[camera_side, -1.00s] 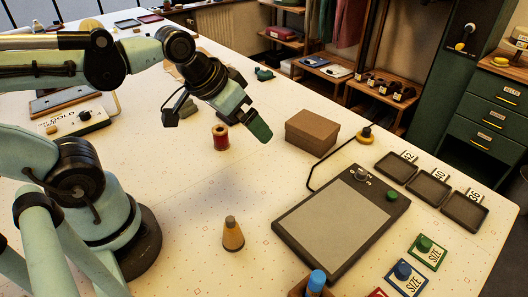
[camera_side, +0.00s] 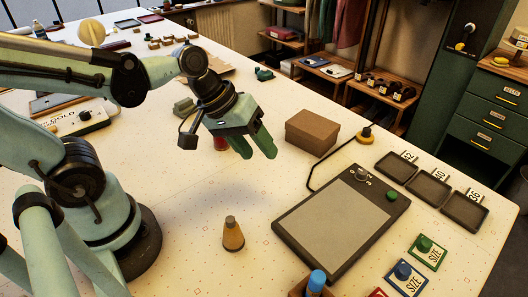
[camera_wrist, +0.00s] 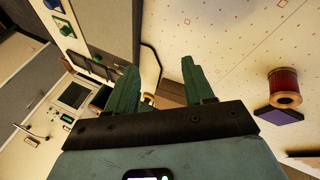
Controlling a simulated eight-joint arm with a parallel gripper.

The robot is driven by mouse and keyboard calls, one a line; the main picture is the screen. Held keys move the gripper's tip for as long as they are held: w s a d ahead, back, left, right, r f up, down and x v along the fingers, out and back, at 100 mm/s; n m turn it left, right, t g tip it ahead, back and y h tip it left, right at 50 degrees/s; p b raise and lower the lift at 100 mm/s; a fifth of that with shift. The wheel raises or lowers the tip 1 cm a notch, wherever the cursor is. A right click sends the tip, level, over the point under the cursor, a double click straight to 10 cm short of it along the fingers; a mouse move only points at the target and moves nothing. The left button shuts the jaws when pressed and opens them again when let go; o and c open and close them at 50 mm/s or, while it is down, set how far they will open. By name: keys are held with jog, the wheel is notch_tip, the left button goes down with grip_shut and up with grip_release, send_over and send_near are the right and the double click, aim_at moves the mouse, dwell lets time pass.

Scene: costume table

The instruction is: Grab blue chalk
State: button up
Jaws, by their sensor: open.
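A blue stick (camera_side: 317,281), which may be the blue chalk, stands in a small brown box (camera_side: 300,291) cut off by the bottom edge of the side view. I cannot pick it out for sure in the wrist view. My gripper (camera_side: 257,154) is open and empty, pointing down above the table, left of the cardboard box and well behind the blue stick. Its two green fingers also show spread apart in the wrist view (camera_wrist: 160,66).
A cardboard box (camera_side: 312,132) stands right of my gripper. A red spool (camera_side: 221,144) is partly hidden behind it. A cone-shaped wooden piece (camera_side: 232,234) stands in front. A dark-framed board (camera_side: 342,222), several trays (camera_side: 429,187) and size cards (camera_side: 408,278) lie to the right.

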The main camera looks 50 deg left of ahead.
jog(key=s+d+f+n+g+h, duration=0.1)
jog(key=s+d+n+g+h, duration=0.15)
jog(key=d+n+h, duration=0.4)
jog(key=n+g+h, duration=0.3)
jog(key=n+g, duration=0.1)
jog(key=g, duration=0.2)
send_near(317, 272)
jog(key=shift+m+t, duration=0.25)
jog(key=shift+s+x, duration=0.2)
jog(key=shift+x, duration=5.2)
grip_shut()
